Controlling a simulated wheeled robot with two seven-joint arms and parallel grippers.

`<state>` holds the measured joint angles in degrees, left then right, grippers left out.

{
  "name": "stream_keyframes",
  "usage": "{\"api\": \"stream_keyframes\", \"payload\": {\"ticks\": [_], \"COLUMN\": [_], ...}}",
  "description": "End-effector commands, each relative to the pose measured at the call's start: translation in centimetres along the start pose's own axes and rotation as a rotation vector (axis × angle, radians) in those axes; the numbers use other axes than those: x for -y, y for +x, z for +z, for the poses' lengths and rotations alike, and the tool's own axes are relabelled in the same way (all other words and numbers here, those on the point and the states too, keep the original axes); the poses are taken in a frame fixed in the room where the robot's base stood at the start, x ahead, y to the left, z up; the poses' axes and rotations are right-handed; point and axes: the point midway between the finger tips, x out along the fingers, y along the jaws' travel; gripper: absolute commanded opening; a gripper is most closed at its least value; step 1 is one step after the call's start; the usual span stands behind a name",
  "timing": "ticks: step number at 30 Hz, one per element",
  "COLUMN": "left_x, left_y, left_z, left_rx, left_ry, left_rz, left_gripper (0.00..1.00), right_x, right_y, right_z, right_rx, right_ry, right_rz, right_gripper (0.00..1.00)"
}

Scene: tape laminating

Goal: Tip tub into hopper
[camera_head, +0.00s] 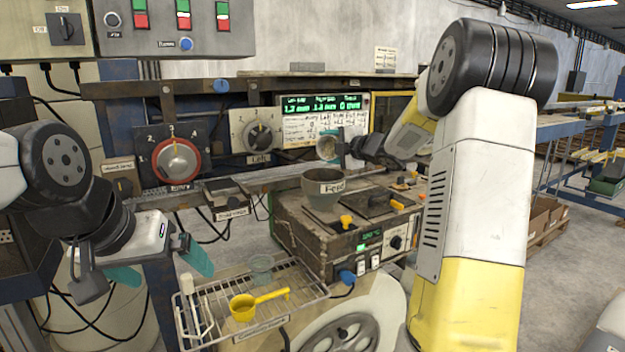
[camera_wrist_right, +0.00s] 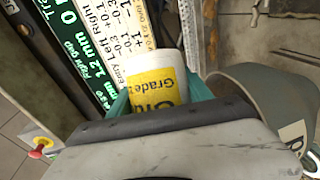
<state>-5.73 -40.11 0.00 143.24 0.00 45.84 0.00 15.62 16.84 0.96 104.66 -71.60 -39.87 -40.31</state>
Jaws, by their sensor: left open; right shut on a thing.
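The white tub (camera_head: 326,148) is in my right gripper (camera_head: 342,150), held in the air above the hopper in the head view. The grey-green hopper (camera_head: 324,196), marked Feed, stands on the machine just below the tub. Its rim shows at the right of the wrist view (camera_wrist_right: 262,90). My left gripper (camera_head: 160,265) is open and empty at the lower left, away from both.
A lit display (camera_head: 325,118) and dials stand behind the tub. Yellow knobs (camera_head: 346,221) sit on the machine right of the hopper.

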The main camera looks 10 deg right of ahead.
Motion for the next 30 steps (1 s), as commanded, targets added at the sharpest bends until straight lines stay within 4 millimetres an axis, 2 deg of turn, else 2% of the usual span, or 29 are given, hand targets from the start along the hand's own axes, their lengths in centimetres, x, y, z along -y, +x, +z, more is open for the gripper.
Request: {"api": "stream_keyframes", "payload": {"ticks": [30], "left_x": [0.00], "left_y": [0.00], "left_z": [0.00], "left_rx": [0.000], "left_ry": [0.000], "left_rz": [0.000], "left_gripper": [1.00], "right_x": [0.33], "right_y": [-0.14], "right_z": [-0.35], "right_rx": [0.018], "right_ry": [-0.124], "right_rz": [0.053], "right_gripper": [0.14]}}
